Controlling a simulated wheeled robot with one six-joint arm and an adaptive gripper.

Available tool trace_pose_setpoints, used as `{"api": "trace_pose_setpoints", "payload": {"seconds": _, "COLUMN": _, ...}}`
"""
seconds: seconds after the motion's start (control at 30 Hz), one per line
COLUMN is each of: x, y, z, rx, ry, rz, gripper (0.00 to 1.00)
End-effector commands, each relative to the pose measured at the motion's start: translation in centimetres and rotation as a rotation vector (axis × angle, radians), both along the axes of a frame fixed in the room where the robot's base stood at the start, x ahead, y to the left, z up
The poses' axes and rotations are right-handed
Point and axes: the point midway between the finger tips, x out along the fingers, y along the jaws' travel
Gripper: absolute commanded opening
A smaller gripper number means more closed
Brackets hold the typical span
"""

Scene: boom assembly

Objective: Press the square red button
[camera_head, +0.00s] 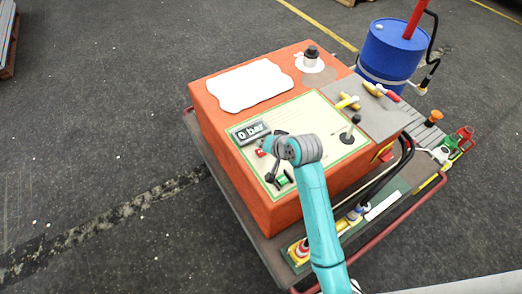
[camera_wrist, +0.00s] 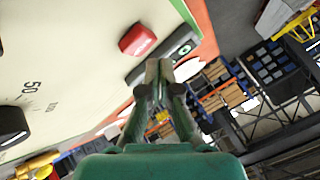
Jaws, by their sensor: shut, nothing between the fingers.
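The square red button (camera_wrist: 137,39) shows in the wrist view on the cream panel, up and to the left of my fingertips. In the head view the red button (camera_head: 260,153) is a small red spot below the "0 bar" display, just left of my wrist. My gripper (camera_wrist: 159,66) is shut and empty, its fingertips near the dark display housing beside the button. A gap shows between the fingertips and the button in the picture.
The orange console (camera_head: 230,172) carries the "0 bar" display (camera_head: 250,132), a green button (camera_head: 282,179), a black lever (camera_head: 350,131) and yellow-handled tools (camera_head: 348,101). A black knob (camera_wrist: 10,127) shows at the wrist view's left. A blue barrel (camera_head: 390,52) stands behind.

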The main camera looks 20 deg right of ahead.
Motion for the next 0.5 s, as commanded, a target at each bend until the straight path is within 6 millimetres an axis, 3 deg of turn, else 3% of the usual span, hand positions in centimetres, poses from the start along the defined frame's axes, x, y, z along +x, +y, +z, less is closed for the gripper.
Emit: {"api": "trace_pose_setpoints", "payload": {"seconds": 0.5, "x": 0.0, "y": 0.0, "z": 4.3, "rx": -0.001, "ry": -0.002, "rz": 0.000, "gripper": 0.00}}
